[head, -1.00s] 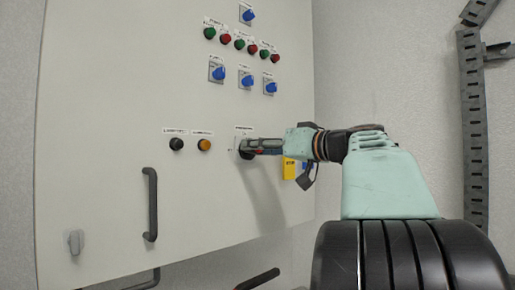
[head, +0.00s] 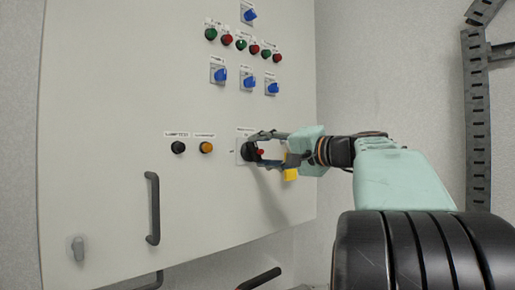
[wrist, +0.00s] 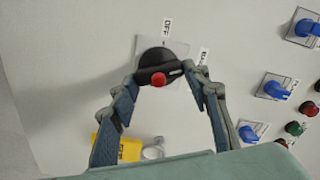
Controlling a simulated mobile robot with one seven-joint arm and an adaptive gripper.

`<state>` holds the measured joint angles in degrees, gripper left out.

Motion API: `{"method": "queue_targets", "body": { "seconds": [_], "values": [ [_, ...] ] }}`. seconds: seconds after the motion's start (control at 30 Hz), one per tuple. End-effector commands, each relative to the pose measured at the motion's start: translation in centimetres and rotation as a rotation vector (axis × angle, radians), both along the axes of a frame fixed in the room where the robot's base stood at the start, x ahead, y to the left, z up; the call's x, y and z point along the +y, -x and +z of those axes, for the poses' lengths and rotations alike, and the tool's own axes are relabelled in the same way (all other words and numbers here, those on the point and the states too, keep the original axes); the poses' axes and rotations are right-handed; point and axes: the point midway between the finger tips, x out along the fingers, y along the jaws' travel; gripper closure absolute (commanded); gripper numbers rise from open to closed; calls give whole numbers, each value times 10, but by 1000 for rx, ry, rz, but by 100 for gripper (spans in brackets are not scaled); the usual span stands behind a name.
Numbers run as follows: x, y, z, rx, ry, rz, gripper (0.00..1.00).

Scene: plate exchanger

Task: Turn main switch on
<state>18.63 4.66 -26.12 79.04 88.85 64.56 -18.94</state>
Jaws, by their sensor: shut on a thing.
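The main switch is a black rotary knob on a pale square plate on the cabinet front; it shows in the head view (head: 248,151) and the wrist view (wrist: 154,60). Its black handle bears a red spot and, in the wrist view, a white mark at its right end. An "OFF" label is above it there; another label, hard to read, is to its right. My gripper (wrist: 164,77) is shut on the handle, one fingertip at each end. In the head view my gripper (head: 262,150) reaches the switch from the right.
The cabinet (head: 110,110) carries blue selector switches (head: 248,83) and red and green buttons above. A black button (head: 178,147) and an orange one (head: 206,147) are left of the switch. A dark handle (head: 152,208) stands out lower left. A yellow part (head: 290,175) is below my gripper.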

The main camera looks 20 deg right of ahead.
Motion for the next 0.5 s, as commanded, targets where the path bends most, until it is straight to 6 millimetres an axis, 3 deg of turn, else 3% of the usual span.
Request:
{"method": "queue_targets", "body": {
  "seconds": [0.5],
  "values": [
    [0, -1, -2, 133, -357, 2, 81]
  ]
}}
